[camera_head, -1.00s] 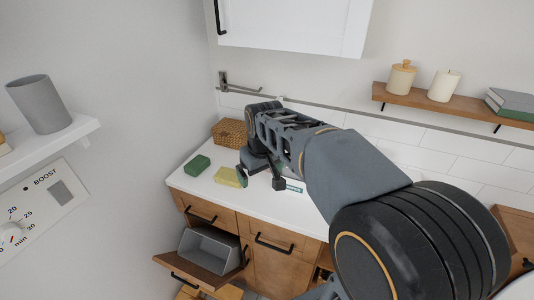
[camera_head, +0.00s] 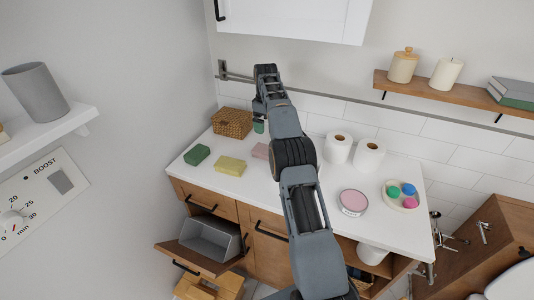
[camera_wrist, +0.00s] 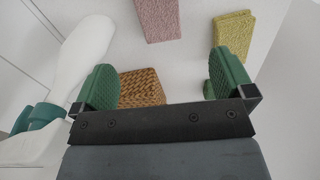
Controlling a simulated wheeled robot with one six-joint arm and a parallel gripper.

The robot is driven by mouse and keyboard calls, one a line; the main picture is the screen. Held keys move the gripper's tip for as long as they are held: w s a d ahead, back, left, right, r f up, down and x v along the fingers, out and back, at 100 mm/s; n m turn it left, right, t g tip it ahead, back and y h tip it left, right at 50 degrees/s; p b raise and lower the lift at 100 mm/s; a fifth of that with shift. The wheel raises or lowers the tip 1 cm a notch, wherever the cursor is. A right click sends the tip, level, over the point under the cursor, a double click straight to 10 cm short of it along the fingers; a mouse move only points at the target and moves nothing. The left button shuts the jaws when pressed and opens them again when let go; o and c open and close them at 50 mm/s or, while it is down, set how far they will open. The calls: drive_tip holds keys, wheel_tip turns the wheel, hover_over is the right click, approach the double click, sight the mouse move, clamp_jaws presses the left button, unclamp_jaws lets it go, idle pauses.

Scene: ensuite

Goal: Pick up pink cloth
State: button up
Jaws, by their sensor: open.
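The pink cloth (camera_head: 261,151) lies flat on the white counter, right of a yellow cloth and partly hidden by my arm in the head view. In the wrist view the pink cloth (camera_wrist: 158,20) is at the top edge, cut off by the frame, beyond the fingertips and apart from them. My gripper (camera_wrist: 163,80) is open, its green finger pads spread wide with nothing held between them. In the head view my gripper (camera_head: 259,127) is above the back of the counter, near the wicker basket, mostly hidden by my arm.
The yellow cloth (camera_head: 230,165), green cloth (camera_head: 197,155) and wicker basket (camera_head: 232,123) are left of the pink cloth. Two paper rolls (camera_head: 338,148), a pink round tin (camera_head: 353,202) and a tray of coloured balls (camera_head: 416,204) stand right. A drawer (camera_head: 197,256) hangs open below.

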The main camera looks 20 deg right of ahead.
drive_tip(key=b, duration=0.4)
hover_over(266, 150)
drive_tip(key=f, duration=0.8)
drive_tip(key=shift+d+f, duration=0.2)
drive_tip(key=shift+f, duration=0.05)
drive_tip(key=shift+a+f, duration=0.1)
drive_tip(key=shift+f, duration=2.95)
drive_tip(key=shift+c, duration=0.5)
drive_tip(key=c, duration=0.9)
drive_tip(key=shift+o, duration=0.2)
